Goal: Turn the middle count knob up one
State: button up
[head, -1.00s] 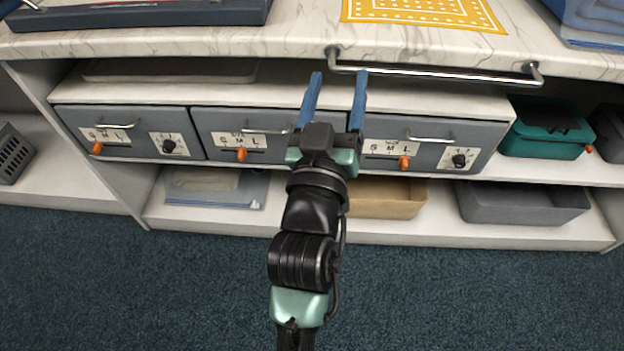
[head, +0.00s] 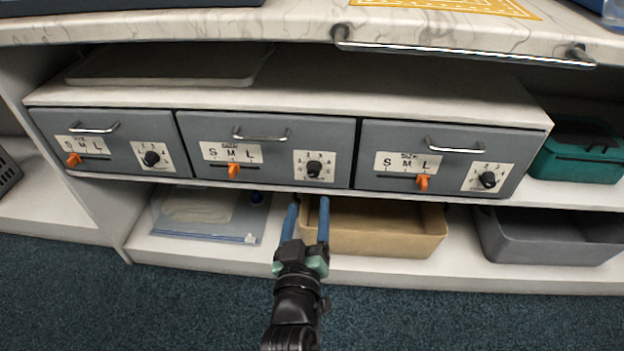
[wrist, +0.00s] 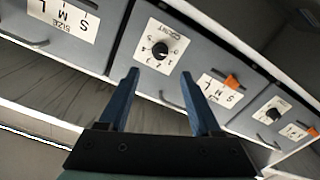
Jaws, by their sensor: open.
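The middle count knob (head: 314,169) is a small black knob on a white numbered plate, on the right side of the middle grey drawer front (head: 270,132). A black knob on a plate reading COUNT (wrist: 159,50) shows beyond the fingertips in the wrist view. My gripper (head: 308,202) is open and empty, with two blue fingers. In the head view its tips are just below the middle knob, in front of the lower shelf. In the wrist view my gripper (wrist: 160,82) points toward the knob, apart from it. The exact number the knob points to is too small to tell.
An orange size slider (head: 234,171) is left of the knob. Left (head: 151,158) and right (head: 487,180) drawers carry similar knobs. A metal handle (head: 261,134) sticks out above. A tan bin (head: 390,235) stands below, and a counter rail (head: 460,50) juts out overhead.

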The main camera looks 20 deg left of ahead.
aim_at(313, 173)
jog(key=b+x, duration=0.1)
jog(key=x, duration=0.7)
jog(key=shift+f+b, duration=0.15)
jog(key=shift+b, duration=0.2)
jog(key=shift+w+a, duration=0.15)
jog(key=shift+w, duration=0.25)
grip_shut()
